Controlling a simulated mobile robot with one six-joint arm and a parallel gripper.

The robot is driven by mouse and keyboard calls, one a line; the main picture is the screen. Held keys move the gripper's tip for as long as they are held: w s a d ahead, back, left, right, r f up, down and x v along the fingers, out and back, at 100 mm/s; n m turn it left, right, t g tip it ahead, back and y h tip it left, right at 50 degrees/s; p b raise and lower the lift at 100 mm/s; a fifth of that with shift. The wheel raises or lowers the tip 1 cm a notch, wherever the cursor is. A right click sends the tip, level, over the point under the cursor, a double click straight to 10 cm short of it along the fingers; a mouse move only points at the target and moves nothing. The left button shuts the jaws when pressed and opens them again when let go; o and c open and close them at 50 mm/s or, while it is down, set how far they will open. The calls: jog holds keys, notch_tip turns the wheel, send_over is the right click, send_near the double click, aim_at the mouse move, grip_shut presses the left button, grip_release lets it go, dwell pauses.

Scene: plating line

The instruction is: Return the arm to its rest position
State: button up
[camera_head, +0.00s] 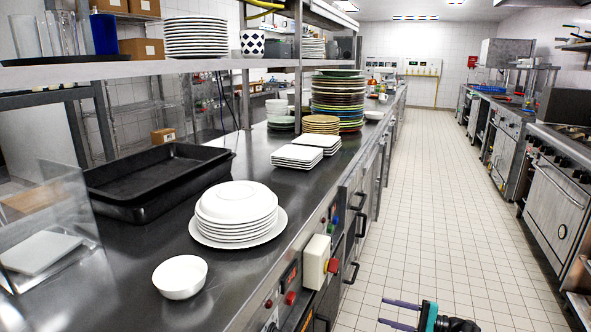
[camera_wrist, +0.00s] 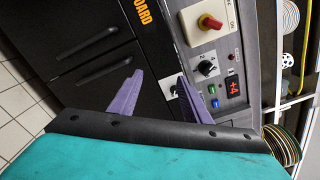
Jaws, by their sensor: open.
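My gripper (camera_head: 402,312) shows at the bottom right of the head view, over the tiled aisle and apart from the counter. Its purple fingers are spread, with nothing between them. In the wrist view my gripper (camera_wrist: 160,95) is also open and empty. It faces the counter front, with dark doors and a control panel (camera_wrist: 222,70) behind the fingers. Most of my arm is out of view.
The steel counter (camera_head: 262,185) runs along the left, holding a white bowl (camera_head: 180,277), stacked white plates (camera_head: 238,205) and black trays (camera_head: 150,180). A red knob box (camera_head: 318,262) juts from its front. The aisle floor (camera_head: 430,190) is clear. Ovens (camera_head: 555,205) line the right.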

jog(key=s+a+f+n+g+h, duration=0.1)
jog(key=s+a+f+g+h, duration=0.25)
jog(key=s+a+f, duration=0.7)
jog(key=s+a+f+n+g+h, duration=0.2)
jog(key=s+a+f+g, duration=0.15)
jog(key=s+f, duration=0.45)
jog(key=s+a+f+n+g+h, duration=0.1)
jog(key=s+a+f+g+h, duration=0.15)
jog(key=s+a+f, duration=0.4)
jog(key=s+d+f+n+g+h+p, duration=0.1)
jog(key=s+d+f+n+h, duration=0.3)
jog(key=s, duration=0.6)
jog(key=s+d+f+n+g+h, duration=0.1)
jog(key=s+d+n+h, duration=0.3)
jog(key=s, duration=0.5)
notch_tip(320, 180, up, 12)
jog(key=s+a+m+p, duration=0.1)
jog(key=a+p, duration=0.1)
jog(key=p, duration=0.9)
jog(key=shift+s+g+h+p, duration=0.3)
jog(key=shift+s+g, duration=0.05)
jog(key=shift+g, duration=0.1)
